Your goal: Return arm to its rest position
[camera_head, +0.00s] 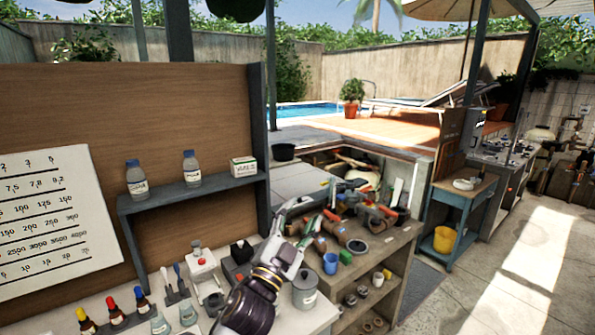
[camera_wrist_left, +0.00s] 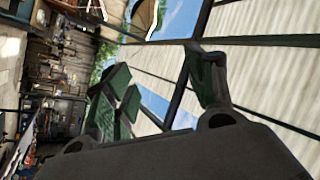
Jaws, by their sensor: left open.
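My left arm comes up from the bottom of the head view, with a dark wrist and a white and grey gripper body. My left gripper (camera_head: 306,222) is raised in front of the workbench and points up and away. In the left wrist view my left gripper (camera_wrist_left: 160,90) shows two dark green fingers spread apart, with nothing between them. Behind them are sky, beams and pale slats. My right gripper is in neither view.
A shelf (camera_head: 190,190) holds two bottles and a small box at the left. Dropper bottles and a lidded grey pot (camera_head: 304,288) stand on the bench below. A wooden bench (camera_head: 385,245) with tools and a blue cup (camera_head: 330,263) lies right of my arm. Paved floor is open at the right.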

